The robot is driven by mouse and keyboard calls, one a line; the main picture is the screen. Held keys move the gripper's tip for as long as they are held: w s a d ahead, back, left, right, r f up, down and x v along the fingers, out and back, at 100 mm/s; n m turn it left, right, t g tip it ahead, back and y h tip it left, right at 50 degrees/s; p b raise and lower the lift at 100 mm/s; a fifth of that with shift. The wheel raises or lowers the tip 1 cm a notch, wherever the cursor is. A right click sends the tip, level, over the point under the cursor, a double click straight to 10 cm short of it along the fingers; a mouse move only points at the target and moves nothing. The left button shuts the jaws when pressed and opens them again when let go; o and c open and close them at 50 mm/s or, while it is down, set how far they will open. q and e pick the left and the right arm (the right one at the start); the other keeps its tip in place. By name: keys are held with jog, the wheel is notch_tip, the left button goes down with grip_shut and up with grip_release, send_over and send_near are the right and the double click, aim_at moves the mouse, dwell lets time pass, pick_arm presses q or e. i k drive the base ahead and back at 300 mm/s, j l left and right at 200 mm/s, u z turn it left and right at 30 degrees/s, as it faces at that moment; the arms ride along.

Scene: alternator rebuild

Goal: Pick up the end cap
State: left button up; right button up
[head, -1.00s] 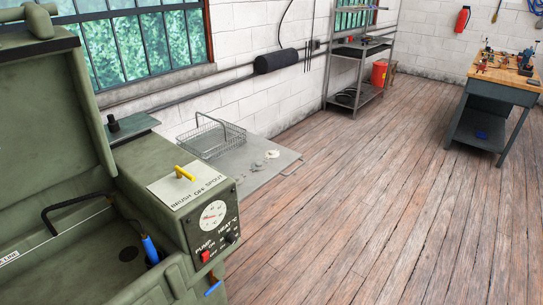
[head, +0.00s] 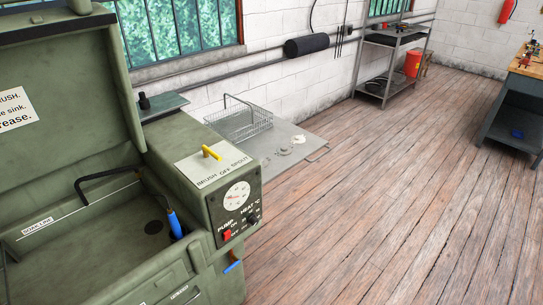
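Several small pale metal parts lie on the grey side shelf (head: 285,168) beyond the parts washer. One is a small whitish piece (head: 299,139) near the shelf's middle, and another is a flatter grey piece (head: 284,152) close by. They are too small to tell which is the end cap. Neither of my grippers is in the head view.
The green parts washer (head: 190,262) with its lid up fills the left. A wire basket (head: 240,124) stands on the shelf's far side. A metal rack (head: 390,65) and a workbench (head: 512,110) stand farther back. The wooden floor (head: 390,200) on the right is clear.

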aim_at(298, 140)
jog(key=i+l+u, duration=0.15)
jog(key=u, duration=0.6)
jog(key=i+l+u, duration=0.15)
jog(key=l, duration=0.2)
jog(key=i+l+u, duration=0.15)
jog(key=l, duration=0.25)
jog(key=i+l+u, duration=0.15)
jog(key=l, duration=0.25)
jog(key=i+l+u, duration=0.15)
jog(key=l, duration=0.25)
jog(key=l+u, duration=0.15)
jog(key=l, duration=0.3)
